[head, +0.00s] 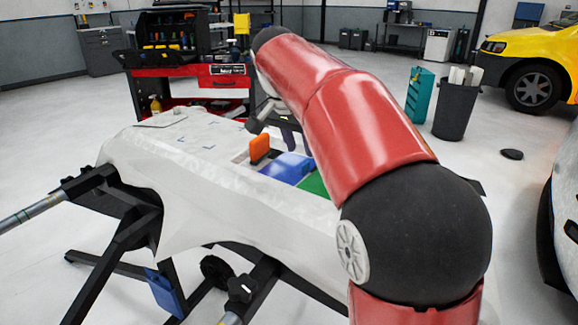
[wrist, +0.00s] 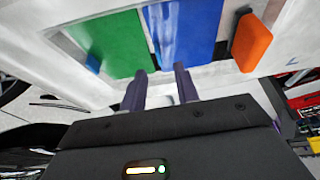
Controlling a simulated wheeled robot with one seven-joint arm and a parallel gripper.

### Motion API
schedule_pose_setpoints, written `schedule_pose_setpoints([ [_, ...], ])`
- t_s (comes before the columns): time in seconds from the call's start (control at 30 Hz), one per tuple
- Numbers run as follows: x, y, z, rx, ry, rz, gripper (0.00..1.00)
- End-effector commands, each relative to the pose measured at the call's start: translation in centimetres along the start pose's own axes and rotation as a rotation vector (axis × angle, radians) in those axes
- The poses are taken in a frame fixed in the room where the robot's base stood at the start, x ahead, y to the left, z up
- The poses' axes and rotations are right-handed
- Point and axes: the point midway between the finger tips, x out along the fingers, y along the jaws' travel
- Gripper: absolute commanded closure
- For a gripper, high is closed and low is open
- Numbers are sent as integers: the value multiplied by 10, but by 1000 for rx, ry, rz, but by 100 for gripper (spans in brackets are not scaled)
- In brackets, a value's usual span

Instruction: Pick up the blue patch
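The blue patch (head: 288,167) lies on the white covered panel (head: 215,190), between a green patch (head: 314,184) and an orange squeegee (head: 260,147). In the wrist view the blue patch (wrist: 183,32) is above my gripper (wrist: 160,70), with the green patch (wrist: 108,45) to its left and the orange squeegee (wrist: 252,42) to its right. My gripper is open, its two dark fingers apart with nothing seen between them. The fingertips are near the lower edge of the blue patch; I cannot tell whether they touch. My arm hides part of this area in the head view.
A small blue item (wrist: 93,62) lies by the green patch. The panel rests on a black stand (head: 120,225). A red tool cart (head: 190,85) stands behind it. A dark bin (head: 455,108) and a teal box (head: 419,95) stand at the right.

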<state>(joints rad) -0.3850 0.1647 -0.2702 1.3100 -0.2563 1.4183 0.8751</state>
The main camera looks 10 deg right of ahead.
Motion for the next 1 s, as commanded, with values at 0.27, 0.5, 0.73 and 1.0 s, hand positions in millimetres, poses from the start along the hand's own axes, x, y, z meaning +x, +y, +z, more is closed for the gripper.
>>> schedule_pose_setpoints([
  [0.27,41,2,-1,0,-2,2,69],
  [0.5,53,2,-1,0,0,-1,69],
  [0.73,53,2,-1,0,0,-1,82],
  [1.0,52,2,-1,-1,0,-1,100],
])
